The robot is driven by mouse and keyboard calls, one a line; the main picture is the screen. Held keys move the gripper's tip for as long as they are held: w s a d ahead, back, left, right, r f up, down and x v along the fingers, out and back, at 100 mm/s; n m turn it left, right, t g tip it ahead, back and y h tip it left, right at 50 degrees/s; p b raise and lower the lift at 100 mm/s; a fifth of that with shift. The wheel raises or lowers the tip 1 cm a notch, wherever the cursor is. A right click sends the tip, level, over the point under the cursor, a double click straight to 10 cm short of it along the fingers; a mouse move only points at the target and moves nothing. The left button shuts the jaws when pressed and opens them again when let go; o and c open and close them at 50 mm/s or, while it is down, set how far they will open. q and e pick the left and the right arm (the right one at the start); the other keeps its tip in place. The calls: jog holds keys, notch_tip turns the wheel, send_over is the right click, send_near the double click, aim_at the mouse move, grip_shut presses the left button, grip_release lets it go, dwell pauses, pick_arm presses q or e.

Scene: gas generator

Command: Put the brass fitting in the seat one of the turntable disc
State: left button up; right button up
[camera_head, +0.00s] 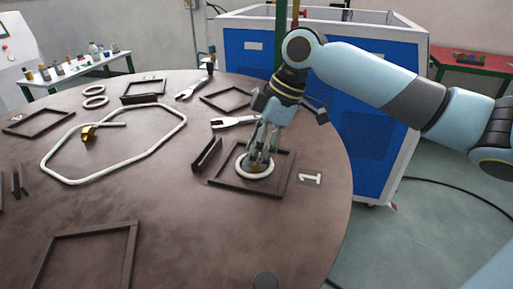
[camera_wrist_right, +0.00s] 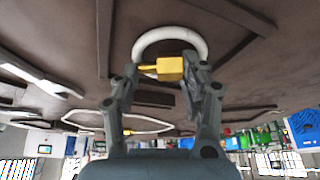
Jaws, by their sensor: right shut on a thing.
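My right gripper (camera_head: 261,158) points down over the square dark frame of seat one (camera_head: 230,188) on the brown turntable disc (camera_head: 190,225), beside the printed label 1 (camera_head: 312,178). In the right wrist view its fingers are closed on a yellow brass fitting (camera_wrist_right: 170,68). A white ring (camera_head: 242,173) lies inside the seat frame. The fitting is at the ring in the picture; whether it touches the ring or disc, I cannot tell. Fingers mostly hide the fitting in the head view. My left gripper is not in view.
A wrench (camera_head: 235,122), a dark upright bracket (camera_head: 207,155) and other empty frames (camera_head: 86,234) are on the disc. A blue cabinet (camera_head: 385,85) stands behind.

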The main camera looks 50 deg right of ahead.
jog(key=o, duration=1.2)
jog(key=shift+d+f, duration=0.1)
jog(key=shift+p+v, duration=0.85)
jog(key=shift+v, duration=5.2)
